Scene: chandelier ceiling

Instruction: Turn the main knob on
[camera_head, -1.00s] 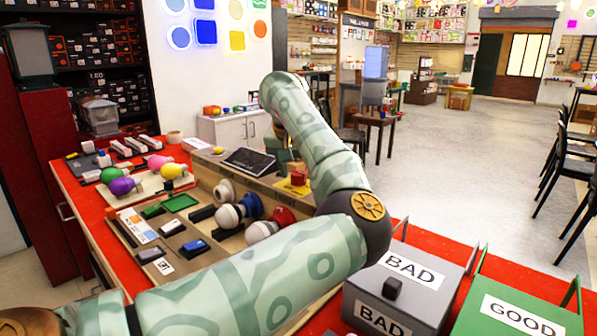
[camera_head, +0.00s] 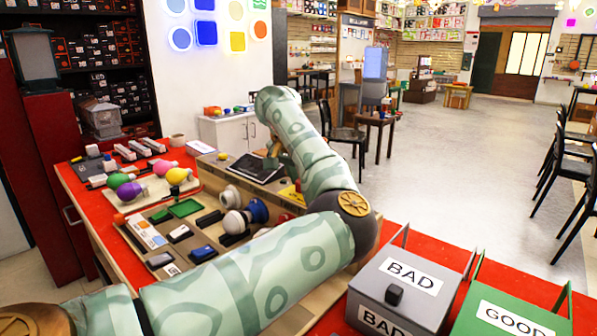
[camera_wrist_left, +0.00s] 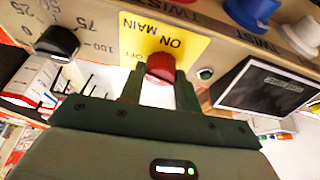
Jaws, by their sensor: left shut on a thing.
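The main knob (camera_wrist_left: 160,67) is red and sits at the edge of a yellow plate (camera_wrist_left: 187,43) marked MAIN, ON and OFF, seen rotated in the left wrist view. My left gripper (camera_wrist_left: 160,82) has its two dark green fingers on either side of the knob, shut on it. I cannot tell which label the knob points to. In the head view my left arm hides most of the yellow plate (camera_head: 291,196), and the gripper shows only in part beyond the forearm. My right gripper is not in view.
A black knob (camera_wrist_left: 57,43) with a dial scale, a small green button (camera_wrist_left: 205,74) and a dark screen (camera_wrist_left: 262,86) flank the plate. A grey BAD box (camera_head: 405,290) and a green GOOD box (camera_head: 510,315) stand in front.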

